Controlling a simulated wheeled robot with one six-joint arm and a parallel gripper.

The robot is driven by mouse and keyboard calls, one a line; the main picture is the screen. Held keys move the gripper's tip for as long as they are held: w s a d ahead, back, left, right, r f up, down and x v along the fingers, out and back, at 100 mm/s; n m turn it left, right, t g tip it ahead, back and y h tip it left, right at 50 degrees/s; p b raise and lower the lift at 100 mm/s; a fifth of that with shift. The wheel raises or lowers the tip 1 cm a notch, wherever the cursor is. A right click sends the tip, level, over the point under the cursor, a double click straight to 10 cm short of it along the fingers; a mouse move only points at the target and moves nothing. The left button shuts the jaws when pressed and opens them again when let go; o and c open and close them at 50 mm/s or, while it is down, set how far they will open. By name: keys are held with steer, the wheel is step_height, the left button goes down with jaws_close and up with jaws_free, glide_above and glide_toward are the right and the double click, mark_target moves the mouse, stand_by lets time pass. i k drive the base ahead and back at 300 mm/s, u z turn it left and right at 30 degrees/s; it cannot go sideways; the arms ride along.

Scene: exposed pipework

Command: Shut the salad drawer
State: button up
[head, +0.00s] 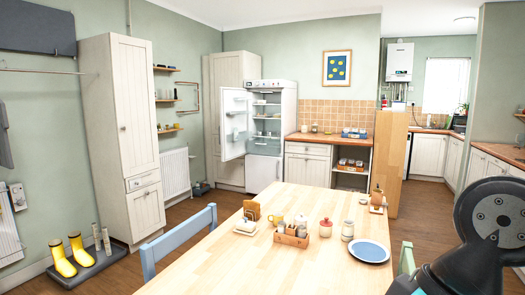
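The white fridge (264,172) stands at the back wall, left of the worktop. Its upper door (235,124) is swung open to the left, and shelves with items show inside. A pale, clear bin that looks like the salad drawer (264,147) sits at the bottom of the open compartment. It is too small in the picture to tell how far out it is. My gripper is not in view; only a dark part of my arm shows at the lower right, far from the fridge.
A wooden table (310,262) with jars, a crate and a blue plate (370,250) fills the foreground, between me and the fridge. A blue chair (180,240) stands at its left. Yellow boots (80,256) stand on a tray at left.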

mark_target(272, 153)
steer(key=u, duration=1.65)
steer(key=i, duration=5.3)
steer(key=z, duration=2.6)
steer(key=i, duration=2.6)
